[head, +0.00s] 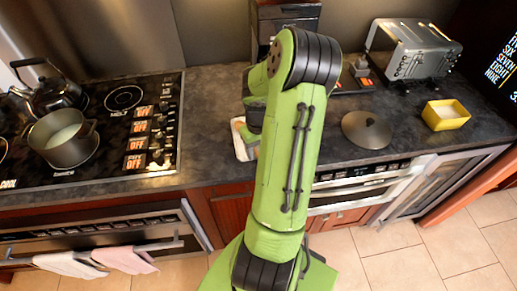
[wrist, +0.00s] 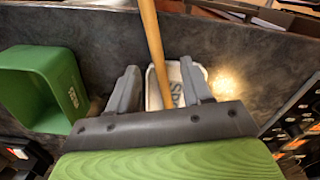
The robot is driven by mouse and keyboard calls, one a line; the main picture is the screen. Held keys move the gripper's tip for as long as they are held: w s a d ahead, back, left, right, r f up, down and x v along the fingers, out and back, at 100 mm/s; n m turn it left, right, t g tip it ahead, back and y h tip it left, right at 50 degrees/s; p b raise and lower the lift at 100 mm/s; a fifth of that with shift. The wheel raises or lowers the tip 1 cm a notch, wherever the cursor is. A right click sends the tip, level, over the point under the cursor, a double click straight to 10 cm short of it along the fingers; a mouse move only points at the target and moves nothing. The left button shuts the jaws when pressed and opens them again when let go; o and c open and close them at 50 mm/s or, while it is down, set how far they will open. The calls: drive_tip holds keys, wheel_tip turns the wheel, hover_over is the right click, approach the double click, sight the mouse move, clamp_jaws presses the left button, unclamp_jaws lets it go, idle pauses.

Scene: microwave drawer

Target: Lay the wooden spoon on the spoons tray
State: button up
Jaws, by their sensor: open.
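The wooden spoon (wrist: 152,40) shows in the wrist view as a long pale handle running from the top edge down between my fingers. Its lower end is hidden behind my gripper body. My gripper (wrist: 160,68) is open, with one grey finger on each side of the handle and gaps visible. The white spoons tray (wrist: 182,72), with dark lettering, lies beneath and behind the handle. I cannot tell whether the spoon touches the tray. In the head view the tray (head: 240,142) shows left of my arm, partly covered; the spoon cannot be made out there.
A green container (wrist: 40,88) stands left of my gripper in the wrist view. The stove (head: 110,130) with a pot (head: 62,138) and kettle (head: 45,92) is left of the tray. A lid (head: 367,130), toaster (head: 410,48) and yellow box (head: 446,115) stand right.

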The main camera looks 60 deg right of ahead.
drive_tip(key=o, duration=0.4)
wheel_tip(320, 180, up, 16)
drive_tip(key=shift+f+p, duration=0.1)
drive_tip(key=shift+p, duration=1.1)
drive_tip(key=w+a+r+n+t+h, duration=0.15)
drive_tip(key=a+r, duration=0.25)
drive_tip(key=a, duration=0.4)
drive_tip(key=w+a+r+n+h, duration=0.1)
drive_tip(key=w+a+r+n, duration=0.15)
drive_tip(key=a, duration=0.55)
drive_tip(key=s+a+t, duration=0.1)
drive_tip(key=s+a, duration=0.1)
drive_tip(key=a, duration=0.2)
drive_tip(key=s+a+r+n+t+y, duration=0.1)
drive_tip(key=s+a, duration=0.2)
drive_tip(key=a, duration=0.2)
drive_tip(key=s+a+n+t+y, duration=0.1)
drive_tip(key=s+a+t, duration=0.1)
drive_tip(key=s+a, duration=0.1)
drive_tip(key=shift+a+r+y, duration=0.25)
drive_tip(key=shift+a+r, duration=0.15)
drive_tip(key=shift+a, duration=0.45)
